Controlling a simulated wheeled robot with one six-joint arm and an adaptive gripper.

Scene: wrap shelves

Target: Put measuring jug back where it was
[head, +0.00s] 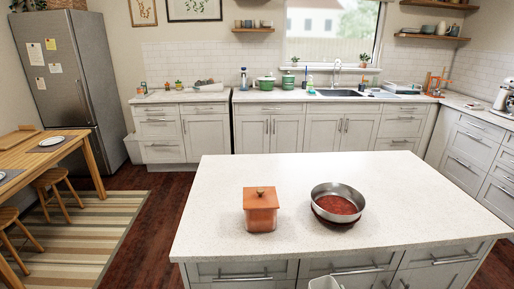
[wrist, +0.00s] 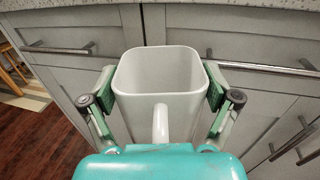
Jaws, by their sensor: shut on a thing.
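The measuring jug (wrist: 160,75) is white and squarish, with its open top and handle facing the camera in the wrist view. It looks empty. My gripper (wrist: 162,88) is shut on it, with one green-grey finger pad against each side. The jug is in front of the grey drawer fronts of the island. In the head view, a white rim at the bottom edge looks like the jug (head: 325,283), mostly cut off. The jug's underside is hidden.
The white island top (head: 400,210) holds an orange-brown lidded box (head: 260,212) and a round metal pan (head: 338,203) with red contents. Its left and right parts are clear. Sink counter (head: 220,97) is behind, with a green pot (head: 266,82). A wooden table (head: 60,150) stands left.

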